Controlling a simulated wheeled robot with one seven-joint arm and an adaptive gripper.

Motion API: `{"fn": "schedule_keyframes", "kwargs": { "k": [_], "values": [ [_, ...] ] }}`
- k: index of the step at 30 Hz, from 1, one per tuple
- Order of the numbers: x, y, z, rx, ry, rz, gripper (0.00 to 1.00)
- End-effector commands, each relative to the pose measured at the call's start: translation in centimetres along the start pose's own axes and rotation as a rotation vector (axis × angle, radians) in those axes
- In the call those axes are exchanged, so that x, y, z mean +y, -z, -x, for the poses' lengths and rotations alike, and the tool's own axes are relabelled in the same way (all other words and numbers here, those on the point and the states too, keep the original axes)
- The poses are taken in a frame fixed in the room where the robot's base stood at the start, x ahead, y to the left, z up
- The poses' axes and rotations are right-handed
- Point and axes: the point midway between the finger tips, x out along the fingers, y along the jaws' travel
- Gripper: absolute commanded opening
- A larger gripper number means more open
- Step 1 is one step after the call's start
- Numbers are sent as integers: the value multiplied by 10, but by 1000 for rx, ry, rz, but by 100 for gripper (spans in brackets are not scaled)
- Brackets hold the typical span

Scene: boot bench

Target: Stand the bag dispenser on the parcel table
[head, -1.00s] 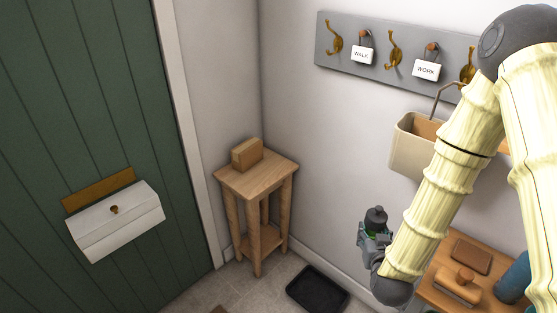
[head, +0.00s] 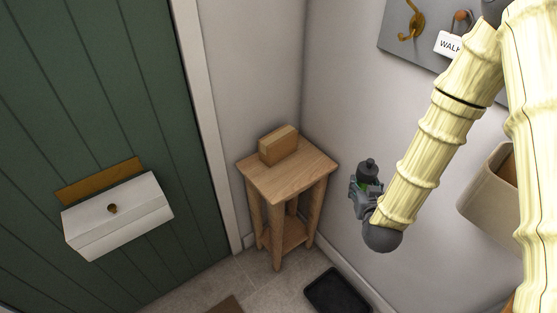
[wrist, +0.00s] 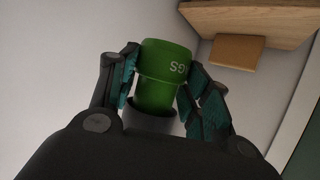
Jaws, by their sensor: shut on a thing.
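The bag dispenser (wrist: 160,85) is a green cylinder with part of a label, "GS", and a dark end. In the wrist view it sits between the two fingers of my gripper (wrist: 163,90), which is shut on it. In the head view the dispenser (head: 369,170) shows mostly as its dark cap above my gripper (head: 366,192). The parcel table (head: 288,178) is a small wooden stand in the corner, left of my gripper and apart from it. Its top also shows at the upper right of the wrist view (wrist: 285,20), with the dispenser clear of it.
A brown parcel (head: 279,145) stands on the back of the tabletop; the front part is bare. A white box (head: 118,215) is on the green door at left. A black tray (head: 338,291) lies on the floor. A beige bin (head: 488,195) hangs on the wall at right.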

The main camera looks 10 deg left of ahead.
Motion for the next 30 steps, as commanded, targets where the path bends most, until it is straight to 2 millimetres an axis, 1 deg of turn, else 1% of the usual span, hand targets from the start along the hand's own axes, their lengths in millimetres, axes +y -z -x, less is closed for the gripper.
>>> {"fn": "schedule_keyframes", "kwargs": {
  "k": [1,5,6,12,18,21,24,27,30],
  "values": [
    [-7,-10,-9,-2,18,3,21],
    [-36,-26,-30,-8,90,24,21],
    [-47,-31,-37,-10,116,32,21],
    [-99,-52,-67,-13,243,82,21],
    [-148,-69,-89,-8,359,138,21],
    [-166,-73,-96,-4,402,161,21],
    [-178,-76,-101,0,432,180,21],
    [-185,-76,-103,3,448,190,21],
    [-186,-73,-109,3,455,194,21]
  ]
}}
